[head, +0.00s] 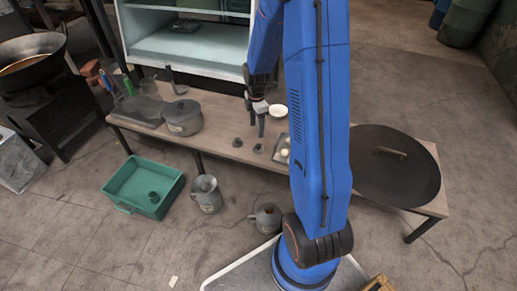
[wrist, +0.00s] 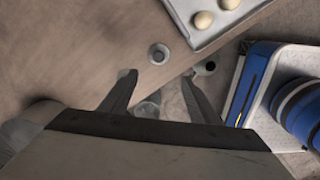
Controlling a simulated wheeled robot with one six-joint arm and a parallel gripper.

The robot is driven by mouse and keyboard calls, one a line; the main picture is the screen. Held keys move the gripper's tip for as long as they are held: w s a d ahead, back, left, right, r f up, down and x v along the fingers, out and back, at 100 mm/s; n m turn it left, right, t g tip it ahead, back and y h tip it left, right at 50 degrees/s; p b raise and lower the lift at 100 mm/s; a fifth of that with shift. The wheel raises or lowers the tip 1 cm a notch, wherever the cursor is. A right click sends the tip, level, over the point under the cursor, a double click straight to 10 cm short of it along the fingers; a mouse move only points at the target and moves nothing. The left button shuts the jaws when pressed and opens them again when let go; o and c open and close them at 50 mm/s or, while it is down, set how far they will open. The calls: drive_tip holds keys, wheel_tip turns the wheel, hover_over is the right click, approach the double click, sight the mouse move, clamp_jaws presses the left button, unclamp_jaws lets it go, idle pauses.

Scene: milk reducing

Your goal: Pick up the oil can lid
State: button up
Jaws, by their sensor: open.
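Two small dark grey lid-like pieces sit on the wooden bench (head: 222,155) in the head view: a left piece (head: 237,142) and a right piece (head: 258,148). I cannot tell for certain which is the oil can lid. The wrist view shows one round grey piece (wrist: 158,53) on the bench, just beyond the fingertips; the other seems mostly hidden by the left finger. My gripper (head: 256,128) is open and empty above the bench, its fingers pointing down over these pieces. In the wrist view, the gripper (wrist: 160,77) has its fingers spread with nothing held.
A tray with eggs (wrist: 238,14) lies close right of the pieces. A spouted can (head: 267,218), a jug (head: 206,193) and a green crate (head: 123,177) are on the floor.

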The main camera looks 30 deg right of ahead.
hover_over(259, 145)
drive_tip(key=a, duration=0.1)
wheel_tip(259, 145, down, 8)
drive_tip(key=shift+s+a+r, duration=0.1)
drive_tip(key=shift+a+r, duration=0.05)
drive_tip(key=shift+r, duration=0.05)
drive_tip(key=shift+d+f, duration=0.3)
drive_tip(key=shift+f, duration=0.4)
drive_tip(key=shift+w+d+f, duration=0.1)
drive_tip(key=shift+d+f, duration=0.05)
drive_tip(key=shift+f, duration=0.85)
drive_tip(key=shift+w+d+f, duration=0.1)
drive_tip(key=shift+d+f, duration=0.05)
drive_tip(key=shift+f, duration=0.8)
drive_tip(key=c, duration=0.9)
